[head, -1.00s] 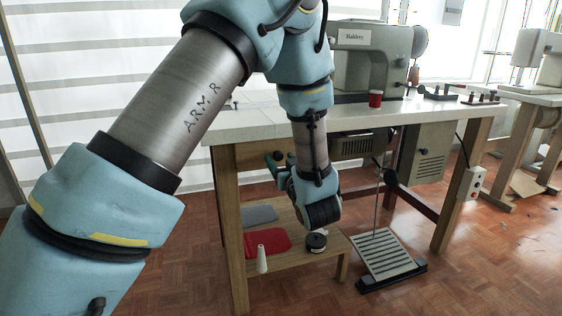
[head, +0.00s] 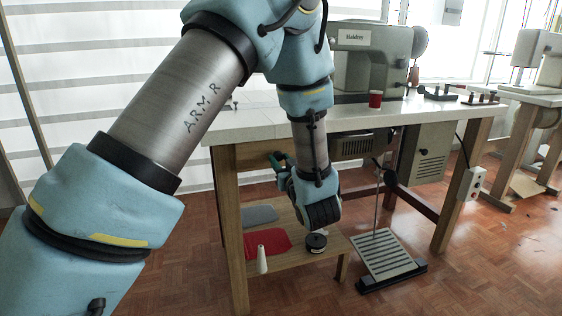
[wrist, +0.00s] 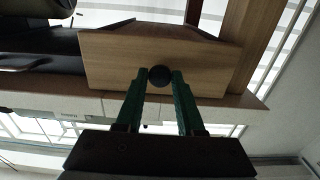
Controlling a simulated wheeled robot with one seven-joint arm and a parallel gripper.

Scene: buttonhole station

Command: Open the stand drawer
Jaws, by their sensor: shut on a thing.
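The stand drawer's wooden front (wrist: 112,62) fills the upper middle of the wrist view. A round black knob (wrist: 160,76) sits on it. My gripper (wrist: 161,80) has its two green fingers shut on the knob, one on each side. Slanting edges behind the front suggest that the drawer stands somewhat out of the stand, but how far I cannot tell. In the head view, my gripper (head: 282,160) is under the left part of the white tabletop, and my arm hides most of the drawer.
The stand's white tabletop (head: 262,121) carries a sewing machine (head: 365,62) and a red spool (head: 375,100). A low shelf (head: 285,258) holds a red cloth (head: 268,243) and a white cone (head: 262,260). A pedal (head: 385,255) stands on the floor to the right.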

